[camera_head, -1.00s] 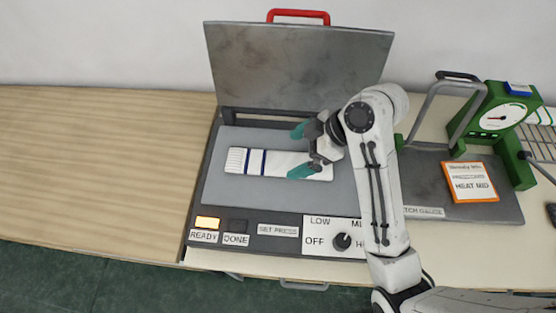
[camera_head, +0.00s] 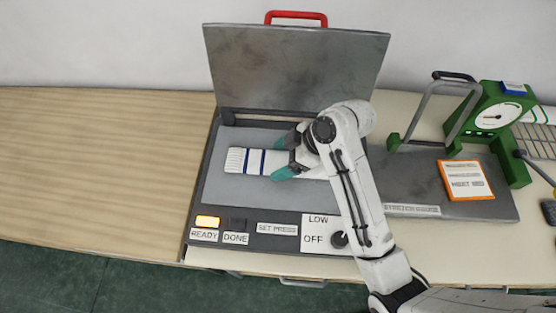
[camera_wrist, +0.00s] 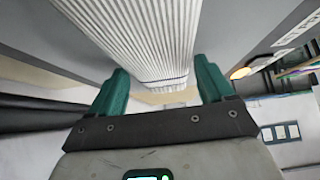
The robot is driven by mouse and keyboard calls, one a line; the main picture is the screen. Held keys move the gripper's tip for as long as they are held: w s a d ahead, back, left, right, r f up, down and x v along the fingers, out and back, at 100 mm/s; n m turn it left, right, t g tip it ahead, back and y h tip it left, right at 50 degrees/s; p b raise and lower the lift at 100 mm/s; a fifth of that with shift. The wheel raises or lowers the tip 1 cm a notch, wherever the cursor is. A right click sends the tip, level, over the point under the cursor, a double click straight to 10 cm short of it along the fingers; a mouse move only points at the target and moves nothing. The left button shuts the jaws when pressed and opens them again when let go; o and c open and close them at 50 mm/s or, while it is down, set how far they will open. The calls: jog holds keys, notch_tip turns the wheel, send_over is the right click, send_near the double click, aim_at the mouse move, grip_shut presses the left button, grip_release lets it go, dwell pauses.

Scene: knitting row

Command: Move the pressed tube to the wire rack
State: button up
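The pressed tube (camera_head: 252,161), white and ribbed with blue bands near its left end, lies flat on the grey bed of the open press (camera_head: 225,193). It also shows in the wrist view (camera_wrist: 135,30), running between and past the fingertips. My gripper (camera_head: 278,159) is open, its teal fingers on either side of the tube near its middle, with gaps to the tube in the wrist view. My gripper hides the tube's right part in the head view. The wire rack (camera_head: 535,150) is at the far right edge, partly cut off and behind the green gauge.
The press lid (camera_head: 295,65) with its red handle stands raised behind the bed. The green stretch gauge (camera_head: 505,115), with a grey handle and orange-edged card (camera_head: 466,181), stands between press and rack. The wooden table (camera_head: 90,165) at left is clear. The READY lamp (camera_head: 207,222) is lit.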

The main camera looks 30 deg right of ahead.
jog(key=c, duration=0.7)
jog(key=shift+r, duration=0.1)
jog(key=shift+r, duration=0.6)
jog(key=s+d+r+p, duration=0.1)
jog(key=s+r+p, duration=0.1)
jog(key=s+r, duration=0.2)
jog(key=s+d+r+p, duration=0.1)
jog(key=s+r+p, duration=0.1)
jog(key=s, duration=0.3)
jog(key=s+d+r+p, duration=0.1)
jog(key=s+r+p, duration=0.1)
jog(key=s+r, duration=0.2)
jog(key=shift+s+d+r, duration=0.15)
jog(key=shift+s+r, duration=0.1)
jog(key=shift+r, duration=0.55)
